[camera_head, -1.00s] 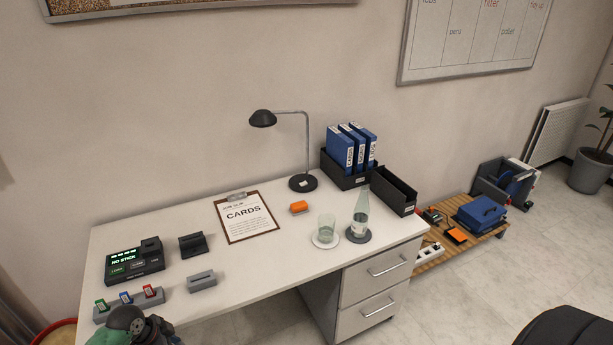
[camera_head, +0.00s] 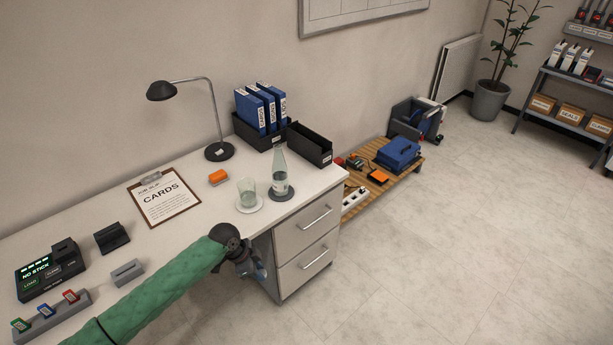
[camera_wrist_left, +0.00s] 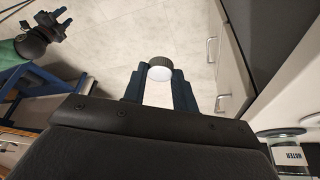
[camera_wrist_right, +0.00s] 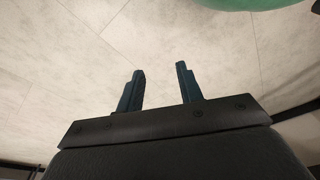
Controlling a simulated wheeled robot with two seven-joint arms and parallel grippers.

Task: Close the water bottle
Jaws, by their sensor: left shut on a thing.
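The clear water bottle (camera_head: 280,176) stands upright on a dark round coaster near the desk's right end, and no cap shows on its neck. Its labelled side also shows at the lower right of the left wrist view (camera_wrist_left: 290,156). My left gripper (camera_head: 262,272) is in front of the drawers, below and left of the bottle. In the left wrist view its fingers (camera_wrist_left: 159,75) are shut on a small grey ridged cap (camera_wrist_left: 160,62) with a pale inside. My right gripper (camera_wrist_right: 160,70) is open and empty over bare floor in the right wrist view.
A glass (camera_head: 247,190) stands on a pale coaster left of the bottle. The drawer unit (camera_head: 305,238) is beside my left gripper. Floor at right is clear.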

